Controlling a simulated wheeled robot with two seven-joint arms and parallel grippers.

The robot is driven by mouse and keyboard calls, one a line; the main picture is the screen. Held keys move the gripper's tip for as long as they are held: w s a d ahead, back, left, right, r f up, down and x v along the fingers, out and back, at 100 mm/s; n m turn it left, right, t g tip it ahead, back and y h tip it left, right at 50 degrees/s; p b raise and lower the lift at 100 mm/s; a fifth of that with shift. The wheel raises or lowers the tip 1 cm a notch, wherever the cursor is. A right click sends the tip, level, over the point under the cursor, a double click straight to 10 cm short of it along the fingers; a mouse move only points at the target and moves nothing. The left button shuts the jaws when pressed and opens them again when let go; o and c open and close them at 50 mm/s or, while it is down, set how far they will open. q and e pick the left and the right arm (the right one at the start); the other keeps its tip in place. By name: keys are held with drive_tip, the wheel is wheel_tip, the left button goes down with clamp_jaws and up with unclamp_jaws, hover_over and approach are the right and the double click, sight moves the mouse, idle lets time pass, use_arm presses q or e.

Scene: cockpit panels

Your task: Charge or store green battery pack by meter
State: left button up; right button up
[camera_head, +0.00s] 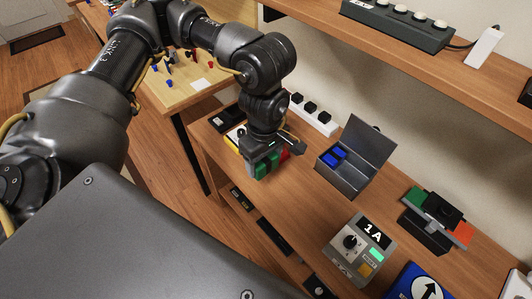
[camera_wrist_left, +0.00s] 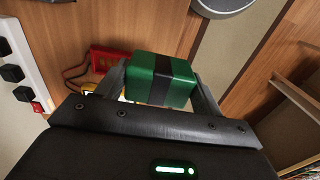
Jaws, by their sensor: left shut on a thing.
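My left gripper (camera_head: 264,158) is shut on the green battery pack (camera_head: 262,170) over the back left part of the wooden bench. In the left wrist view the green battery pack (camera_wrist_left: 176,82) is a green block with a black band, between the two fingers. I cannot tell whether it touches the bench. A red meter-like device (camera_wrist_left: 104,58) with leads lies beyond it, partly hidden by the gripper. A grey unit (camera_head: 346,262) with a black knob and a display reading "1A" stands at the front right. My right gripper is not in view.
An open grey box (camera_head: 350,178) with blue packs inside stands right of my gripper. A white power strip (camera_head: 314,114) lies behind. A black stand with green and red sides (camera_head: 438,215) and a blue dial box (camera_head: 418,284) are farther right. A shelf (camera_head: 440,68) overhangs the back.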

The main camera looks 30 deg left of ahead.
use_arm(q)
drive_tip(key=shift+s+r, duration=0.1)
drive_tip(key=shift+s, duration=0.1)
drive_tip(key=m, duration=0.2)
drive_tip(key=r+m, duration=0.1)
drive_tip(key=m, duration=0.3)
drive_tip(key=shift+a+r+m, duration=0.2)
drive_tip(key=shift+r+m, duration=0.1)
drive_tip(key=shift+m, duration=0.1)
drive_tip(key=m, duration=0.2)
drive_tip(key=r+m, duration=0.1)
drive_tip(key=m, duration=0.2)
drive_tip(key=shift+a, duration=0.2)
drive_tip(key=shift+a+r+m, duration=0.1)
drive_tip(key=shift+r+m, duration=0.15)
drive_tip(key=shift+m, duration=0.85)
drive_tip(key=shift+s, duration=0.15)
